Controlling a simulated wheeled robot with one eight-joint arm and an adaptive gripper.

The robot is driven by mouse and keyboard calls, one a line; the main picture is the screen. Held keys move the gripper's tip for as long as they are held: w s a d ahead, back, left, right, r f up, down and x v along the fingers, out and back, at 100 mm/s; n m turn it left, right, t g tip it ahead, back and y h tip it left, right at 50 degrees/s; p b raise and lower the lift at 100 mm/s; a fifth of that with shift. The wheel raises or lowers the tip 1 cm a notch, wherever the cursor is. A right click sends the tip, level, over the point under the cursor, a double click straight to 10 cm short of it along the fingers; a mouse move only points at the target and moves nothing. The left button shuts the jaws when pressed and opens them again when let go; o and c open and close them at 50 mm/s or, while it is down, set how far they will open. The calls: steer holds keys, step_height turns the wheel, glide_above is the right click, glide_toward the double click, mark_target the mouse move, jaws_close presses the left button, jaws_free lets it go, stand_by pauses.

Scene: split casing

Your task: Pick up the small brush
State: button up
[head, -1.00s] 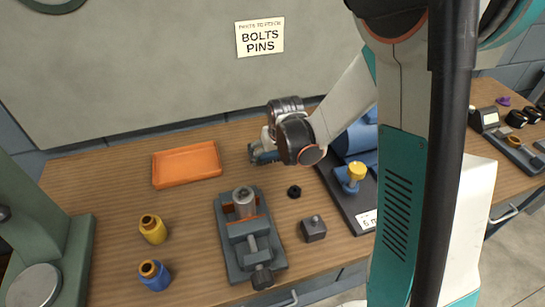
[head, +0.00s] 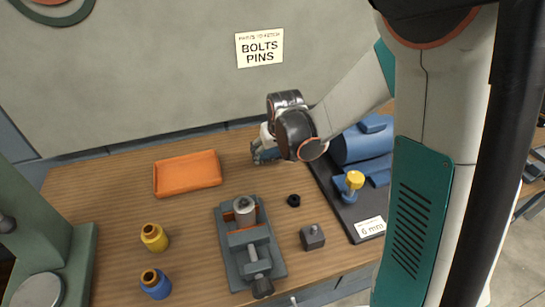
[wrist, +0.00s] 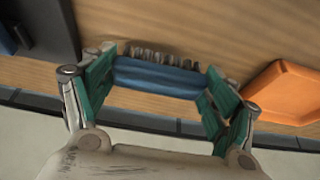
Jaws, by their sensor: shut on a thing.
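The small brush (wrist: 160,77) has a blue back and a row of dark bristles. It lies crosswise between the teal fingers of my gripper (wrist: 158,88) in the wrist view, and the fingers are shut on it. In the head view my gripper (head: 262,152) is low at the back of the wooden bench, right of the orange tray. The brush is mostly hidden there by my gripper and wrist. I cannot tell whether it touches the bench.
The orange tray (head: 188,187) is empty. A grey vise (head: 249,262) holds a metal cylinder. A dark ring (head: 294,200) and grey block (head: 312,237) lie nearby. A blue casing (head: 360,145) is at right; the wall is behind.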

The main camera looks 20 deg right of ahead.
mark_target(272, 151)
step_height(272, 151, up, 15)
steer(key=p, duration=0.4)
steer(key=shift+r, duration=0.15)
steer(key=shift+o, duration=1)
steer(key=shift+p, duration=0.3)
steer(key=shift+c, duration=0.4)
